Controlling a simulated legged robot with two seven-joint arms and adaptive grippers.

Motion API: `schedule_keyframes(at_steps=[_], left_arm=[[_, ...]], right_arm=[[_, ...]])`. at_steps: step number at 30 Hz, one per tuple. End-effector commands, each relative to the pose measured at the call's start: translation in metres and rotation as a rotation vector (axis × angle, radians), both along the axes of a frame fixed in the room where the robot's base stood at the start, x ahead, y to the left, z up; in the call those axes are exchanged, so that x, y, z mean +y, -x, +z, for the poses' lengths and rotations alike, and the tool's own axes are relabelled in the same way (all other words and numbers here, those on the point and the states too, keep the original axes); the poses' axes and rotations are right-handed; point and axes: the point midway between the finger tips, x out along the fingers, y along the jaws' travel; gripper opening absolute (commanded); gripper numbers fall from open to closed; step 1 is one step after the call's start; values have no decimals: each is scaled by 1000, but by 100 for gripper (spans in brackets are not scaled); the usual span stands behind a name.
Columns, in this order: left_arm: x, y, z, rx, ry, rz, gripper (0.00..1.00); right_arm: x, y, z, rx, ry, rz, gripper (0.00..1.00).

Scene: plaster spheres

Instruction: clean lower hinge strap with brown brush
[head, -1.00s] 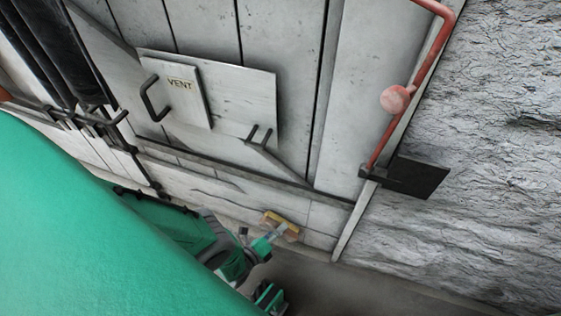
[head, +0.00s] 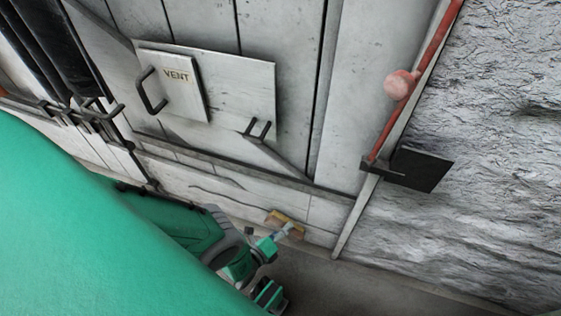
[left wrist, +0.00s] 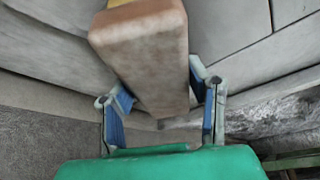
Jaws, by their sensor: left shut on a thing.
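My left gripper (head: 272,242) is low in the head view, in front of the bottom of a pale grey plank door. It is shut on the brown brush (head: 285,221), which has a yellowish back and a brown bristle block. In the left wrist view the brush (left wrist: 145,50) stands beyond the two blue-padded fingers of the gripper (left wrist: 163,100). A dark strap (head: 240,171), which looks like the lower hinge strap, runs slantwise across the door above the brush. The brush appears apart from it and near the lower boards. My right gripper is not seen.
A panel marked VENT (head: 178,85) with a dark handle sits on the door. At right are a red pipe (head: 428,65) with a pink ball (head: 402,84), a black plate (head: 420,169) and rough rock (head: 500,190). The grey floor (head: 340,285) looks clear.

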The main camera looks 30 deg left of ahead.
Motion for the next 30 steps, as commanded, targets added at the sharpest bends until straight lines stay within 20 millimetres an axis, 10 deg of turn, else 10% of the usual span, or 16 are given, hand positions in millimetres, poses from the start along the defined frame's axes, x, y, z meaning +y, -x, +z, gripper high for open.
schedule_keyframes(at_steps=[10,30], left_arm=[[-14,-3,-5,-1,6,0,5],[20,5,14,0,0,-1,5]], right_arm=[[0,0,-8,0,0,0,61],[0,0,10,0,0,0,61]])
